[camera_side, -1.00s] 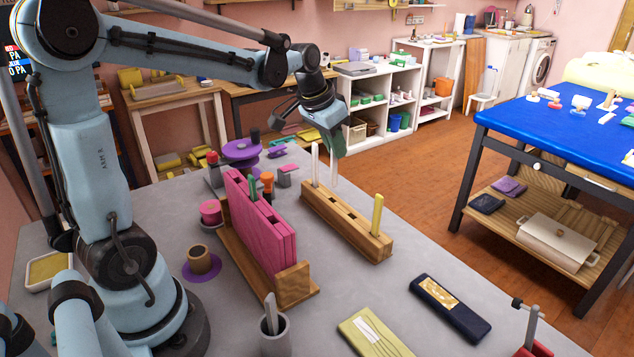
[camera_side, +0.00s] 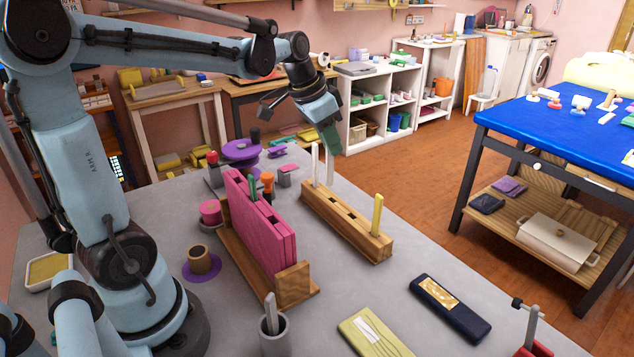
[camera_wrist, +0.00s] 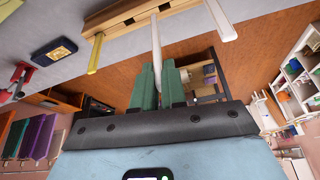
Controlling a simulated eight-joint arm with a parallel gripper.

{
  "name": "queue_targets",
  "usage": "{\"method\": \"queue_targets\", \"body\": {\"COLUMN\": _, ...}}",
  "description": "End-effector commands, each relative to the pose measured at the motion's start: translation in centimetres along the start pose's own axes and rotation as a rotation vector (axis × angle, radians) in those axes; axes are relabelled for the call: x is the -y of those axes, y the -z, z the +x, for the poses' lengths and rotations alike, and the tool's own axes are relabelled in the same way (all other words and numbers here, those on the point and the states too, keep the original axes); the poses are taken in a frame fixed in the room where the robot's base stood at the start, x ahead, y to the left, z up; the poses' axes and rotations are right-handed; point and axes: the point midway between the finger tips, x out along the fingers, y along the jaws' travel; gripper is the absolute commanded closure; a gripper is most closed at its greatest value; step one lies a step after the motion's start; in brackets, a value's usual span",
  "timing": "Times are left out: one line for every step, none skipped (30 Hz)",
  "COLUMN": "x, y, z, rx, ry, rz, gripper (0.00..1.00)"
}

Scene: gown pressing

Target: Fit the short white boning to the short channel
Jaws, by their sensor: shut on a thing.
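My gripper (camera_side: 331,137) has green fingers, shut on a slim white boning (camera_side: 331,168) that hangs below them. In the wrist view this white boning (camera_wrist: 157,52) runs out from between the fingertips (camera_wrist: 160,80). It appears behind the wooden rack (camera_side: 340,222) in the side view; whether its lower end touches anything is unclear. Another white boning (camera_side: 315,164) stands upright at the rack's far end, and a yellow boning (camera_side: 377,214) stands at its near end. The pink channelled block (camera_side: 262,228) stands left of the rack, with a green strip (camera_side: 252,188) upright in it.
A grey cup (camera_side: 274,332), a pale green pad (camera_side: 374,333) and a dark case (camera_side: 450,308) lie toward the front of the grey table. Spools, including a pink one (camera_side: 211,212), stand left of the pink block. Bare table lies right of the rack.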

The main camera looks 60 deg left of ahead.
Motion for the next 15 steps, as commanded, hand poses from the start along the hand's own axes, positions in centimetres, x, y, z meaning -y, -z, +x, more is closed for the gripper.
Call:
{"method": "queue_targets", "body": {"x": -0.5, "y": -0.5, "z": -1.0, "rx": 0.001, "ry": -0.025, "rz": 0.056, "gripper": 1.00}}
{"method": "queue_targets", "body": {"x": -0.8, "y": -0.7, "z": -1.6, "rx": 0.000, "ry": -0.042, "rz": 0.099, "gripper": 1.00}}
{"method": "queue_targets", "body": {"x": -1.4, "y": -1.1, "z": -2.4, "rx": 0.000, "ry": -0.067, "rz": 0.156, "gripper": 1.00}}
{"method": "queue_targets", "body": {"x": -1.8, "y": -1.3, "z": -3.0, "rx": 0.000, "ry": -0.084, "rz": 0.201, "gripper": 1.00}}
{"method": "queue_targets", "body": {"x": -2.2, "y": -1.6, "z": -3.6, "rx": -0.001, "ry": -0.104, "rz": 0.245, "gripper": 1.00}}
{"method": "queue_targets", "body": {"x": -2.7, "y": -2.0, "z": -4.4, "rx": 0.000, "ry": -0.128, "rz": 0.306, "gripper": 1.00}}
{"method": "queue_targets", "body": {"x": -3.1, "y": -2.3, "z": -5.0, "rx": 0.000, "ry": -0.148, "rz": 0.352, "gripper": 1.00}}
{"method": "queue_targets", "body": {"x": -3.6, "y": -2.6, "z": -5.7, "rx": 0.000, "ry": -0.166, "rz": 0.399, "gripper": 1.00}}
{"method": "queue_targets", "body": {"x": -4.2, "y": -3.1, "z": -6.5, "rx": -0.001, "ry": -0.194, "rz": 0.463, "gripper": 1.00}}
{"method": "queue_targets", "body": {"x": -4.7, "y": -3.4, "z": -7.2, "rx": -0.001, "ry": -0.214, "rz": 0.511, "gripper": 1.00}}
{"method": "queue_targets", "body": {"x": -5.1, "y": -3.8, "z": -7.9, "rx": -0.001, "ry": -0.234, "rz": 0.562, "gripper": 1.00}}
{"method": "queue_targets", "body": {"x": -5.8, "y": -4.3, "z": -8.8, "rx": -0.001, "ry": -0.262, "rz": 0.629, "gripper": 1.00}}
{"method": "queue_targets", "body": {"x": -6.3, "y": -4.7, "z": -9.5, "rx": -0.002, "ry": -0.284, "rz": 0.681, "gripper": 1.00}}
{"method": "queue_targets", "body": {"x": -6.8, "y": -5.1, "z": -10.2, "rx": -0.002, "ry": -0.304, "rz": 0.733, "gripper": 1.00}}
{"method": "queue_targets", "body": {"x": -7.5, "y": -5.6, "z": -11.1, "rx": -0.002, "ry": -0.332, "rz": 0.801, "gripper": 1.00}}
